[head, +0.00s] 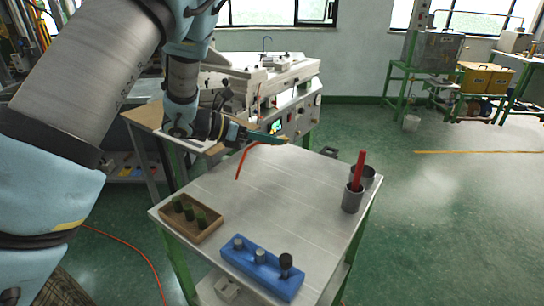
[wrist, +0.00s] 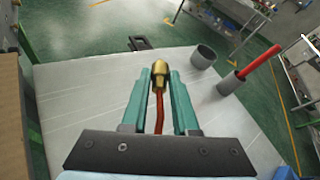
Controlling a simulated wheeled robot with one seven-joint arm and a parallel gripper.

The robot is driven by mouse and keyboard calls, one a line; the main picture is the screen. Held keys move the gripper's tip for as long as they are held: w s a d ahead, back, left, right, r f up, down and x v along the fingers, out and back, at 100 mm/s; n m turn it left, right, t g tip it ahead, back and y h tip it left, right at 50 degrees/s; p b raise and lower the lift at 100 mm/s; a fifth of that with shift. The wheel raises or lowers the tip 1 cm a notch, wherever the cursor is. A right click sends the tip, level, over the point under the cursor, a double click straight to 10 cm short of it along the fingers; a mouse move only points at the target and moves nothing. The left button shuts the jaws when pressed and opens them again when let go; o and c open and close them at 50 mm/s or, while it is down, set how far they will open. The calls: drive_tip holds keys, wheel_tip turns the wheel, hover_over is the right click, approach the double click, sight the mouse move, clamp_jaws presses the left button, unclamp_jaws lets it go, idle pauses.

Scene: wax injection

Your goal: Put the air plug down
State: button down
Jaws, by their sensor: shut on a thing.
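The air plug (wrist: 159,73) is a brass fitting with a red hose trailing from it. My gripper (wrist: 160,82) has its green fingers shut on the air plug, with the red hose running back between them. In the head view my gripper (head: 268,138) is above the far side of the white-topped table (head: 265,200), pointing right. The red hose (head: 240,163) hangs from it toward the tabletop. In the head view the plug itself is small and hard to make out at the fingertips.
A wooden box (head: 199,229) with dark green cylinders and a blue block (head: 250,274) with several pegs stand at the table's front. Grey cups (head: 352,200), one with a red stick (head: 359,170), stand at the right. The middle of the tabletop is clear. A machine (head: 283,88) stands behind.

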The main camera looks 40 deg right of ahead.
sight(270, 169)
wheel_tip(270, 169, down, 6)
drive_tip(key=shift+p, duration=0.85)
drive_tip(key=shift+f, duration=0.1)
drive_tip(key=shift+f+b, duration=0.35)
drive_tip(key=shift+b, duration=0.2)
drive_tip(key=shift+f+b, duration=0.3)
drive_tip(key=shift+b, duration=0.05)
drive_tip(key=c, duration=0.7)
unclamp_jaws()
drive_tip(key=shift+r, duration=0.1)
